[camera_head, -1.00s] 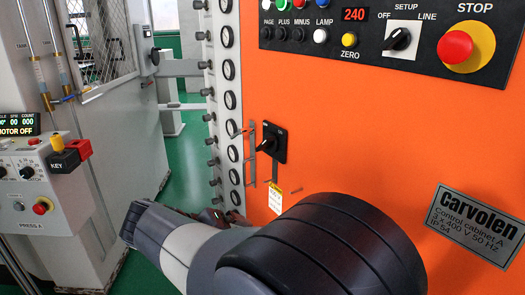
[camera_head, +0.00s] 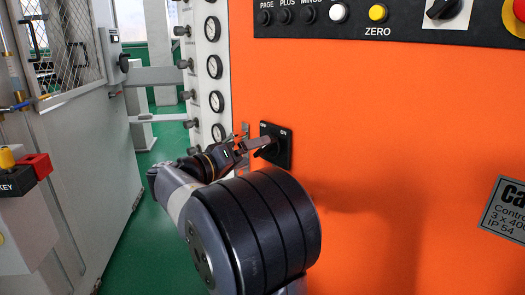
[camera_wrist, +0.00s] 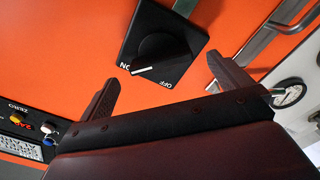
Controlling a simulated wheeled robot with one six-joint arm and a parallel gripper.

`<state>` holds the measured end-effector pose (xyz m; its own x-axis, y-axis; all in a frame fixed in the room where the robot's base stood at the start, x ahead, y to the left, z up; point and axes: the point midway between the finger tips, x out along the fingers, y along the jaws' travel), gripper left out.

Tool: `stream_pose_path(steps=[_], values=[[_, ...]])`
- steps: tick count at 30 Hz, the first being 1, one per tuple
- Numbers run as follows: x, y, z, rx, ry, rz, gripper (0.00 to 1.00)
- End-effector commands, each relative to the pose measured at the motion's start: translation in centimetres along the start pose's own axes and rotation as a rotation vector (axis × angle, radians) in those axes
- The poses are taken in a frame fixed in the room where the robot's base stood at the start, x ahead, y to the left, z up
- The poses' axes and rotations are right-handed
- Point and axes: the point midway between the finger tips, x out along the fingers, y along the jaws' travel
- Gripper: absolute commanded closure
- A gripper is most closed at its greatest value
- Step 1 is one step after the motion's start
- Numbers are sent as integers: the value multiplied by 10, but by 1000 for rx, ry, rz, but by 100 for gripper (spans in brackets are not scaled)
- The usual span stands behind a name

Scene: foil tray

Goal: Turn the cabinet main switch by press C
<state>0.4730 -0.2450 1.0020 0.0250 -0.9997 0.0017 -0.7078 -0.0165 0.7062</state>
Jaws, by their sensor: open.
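The main switch (camera_head: 283,153) is a black square plate with a round black knob on the orange cabinet, marked OFF and ON. In the wrist view the switch (camera_wrist: 160,48) shows large and tilted, and the knob's white line lies nearer the ON mark. My gripper (camera_head: 252,143) is at the left of the switch in the head view and partly covers the knob. In the wrist view my gripper (camera_wrist: 163,74) is open and empty, with one finger on each side of the switch's lower edge. I cannot tell whether a finger touches the knob.
The orange cabinet (camera_head: 400,120) has a button panel (camera_head: 357,22) above. A metal handle (camera_wrist: 294,14) is close to my right finger in the wrist view. A column of gauges (camera_head: 214,67) stands left of the switch. A grey press (camera_head: 80,130) is farther left, with green floor between.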

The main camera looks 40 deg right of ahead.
Motion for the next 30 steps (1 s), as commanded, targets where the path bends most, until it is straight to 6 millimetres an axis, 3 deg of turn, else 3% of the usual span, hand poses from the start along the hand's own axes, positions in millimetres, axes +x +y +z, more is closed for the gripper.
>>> stream_pose_path(steps=[3, 9, 19, 30], values=[[22, 0, 2, -1, -3, 2, 2], [41, 0, 1, -1, -2, 0, 2], [44, 0, 0, -1, 0, -2, 2], [44, 0, 0, -1, -1, -2, 31]])
